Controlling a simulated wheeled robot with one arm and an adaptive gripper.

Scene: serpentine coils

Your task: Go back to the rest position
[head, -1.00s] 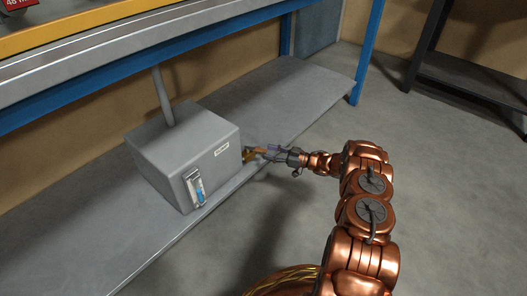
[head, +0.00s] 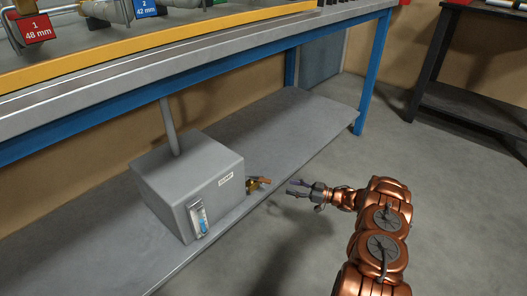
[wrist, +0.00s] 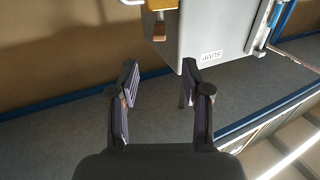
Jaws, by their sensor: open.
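My gripper (head: 299,188) is open and empty, in the air just right of the lower shelf's front edge in the head view. In the wrist view its two fingers (wrist: 160,88) stand apart with nothing between them. The grey sump box (head: 190,190) stands on the lower shelf, left of my gripper. A brass valve with an orange-brown handle (head: 259,181) sticks out of the box's right side, apart from my fingers. In the wrist view the sump box (wrist: 212,30) is at the top, with part of the valve (wrist: 158,6) at the top edge.
The grey lower shelf (head: 290,125) runs beneath a blue-framed bench (head: 345,25). A blue leg (head: 374,70) stands at its right end. A dark table (head: 460,95) stands at the back right. The grey floor (head: 400,145) between them is open.

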